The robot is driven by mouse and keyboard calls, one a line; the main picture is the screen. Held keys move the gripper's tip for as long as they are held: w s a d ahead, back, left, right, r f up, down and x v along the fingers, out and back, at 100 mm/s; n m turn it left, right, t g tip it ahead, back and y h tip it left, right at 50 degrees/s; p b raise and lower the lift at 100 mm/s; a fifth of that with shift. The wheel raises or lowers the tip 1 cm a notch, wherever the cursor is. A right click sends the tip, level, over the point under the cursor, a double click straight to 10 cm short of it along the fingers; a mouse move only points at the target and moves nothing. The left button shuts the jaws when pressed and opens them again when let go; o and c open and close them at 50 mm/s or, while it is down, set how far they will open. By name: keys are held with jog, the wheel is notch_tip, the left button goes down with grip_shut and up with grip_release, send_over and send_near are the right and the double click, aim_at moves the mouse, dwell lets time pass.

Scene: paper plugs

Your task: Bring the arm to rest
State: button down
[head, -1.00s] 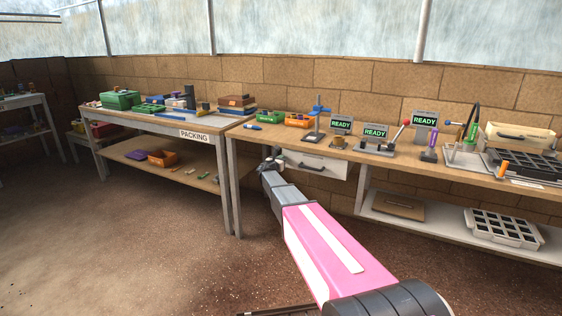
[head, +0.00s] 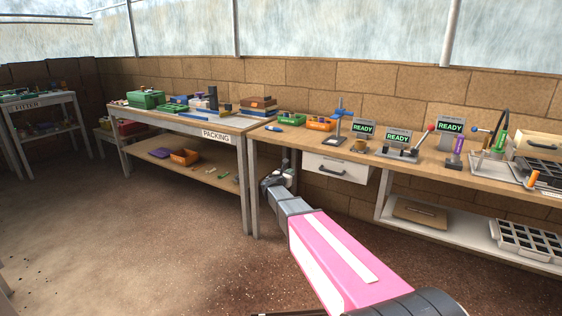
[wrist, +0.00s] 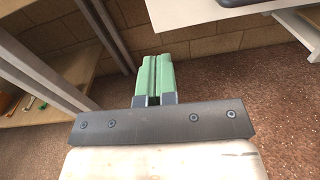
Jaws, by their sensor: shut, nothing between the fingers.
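My gripper (head: 279,176) is at the end of my pink and grey arm, in front of the gap beside the workbench leg, below the bench top. In the wrist view its green fingers (wrist: 154,78) are together, with nothing between them. They point towards the block wall and the brown floor under the benches. The fingers themselves are small and hard to make out in the head view.
The workbench (head: 345,155) carries several READY displays and tools, with a white drawer (head: 336,167) close right of my gripper. The packing table (head: 180,123) stands left, its grey legs near the gripper. A lower shelf (head: 465,236) is at right. The floor (head: 130,240) at left is clear.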

jog(key=s+d+f+m+g+y, duration=0.1)
jog(key=s+d+f+m+g, duration=0.2)
jog(key=s+m, duration=0.3)
jog(key=s+d+f+m+g+y, duration=0.1)
jog(key=s+d+f+m+g, duration=0.3)
jog(key=s, duration=0.5)
jog(key=s+d+f+m+g+y, duration=0.1)
jog(key=s+d+f+m+g, duration=0.2)
jog(key=s+m, duration=0.35)
jog(key=s+a+f+m+g+y, duration=0.1)
jog(key=s+m+y, duration=0.3)
jog(key=s, duration=0.5)
jog(key=s+a+f+m+g+y, duration=0.2)
jog(key=s+a+m+g+y, duration=0.1)
jog(key=s+m, duration=0.4)
jog(key=shift+s+a+y, duration=0.4)
jog(key=shift+s+a, duration=0.35)
jog(key=shift+s, duration=0.5)
jog(key=shift+m, duration=0.25)
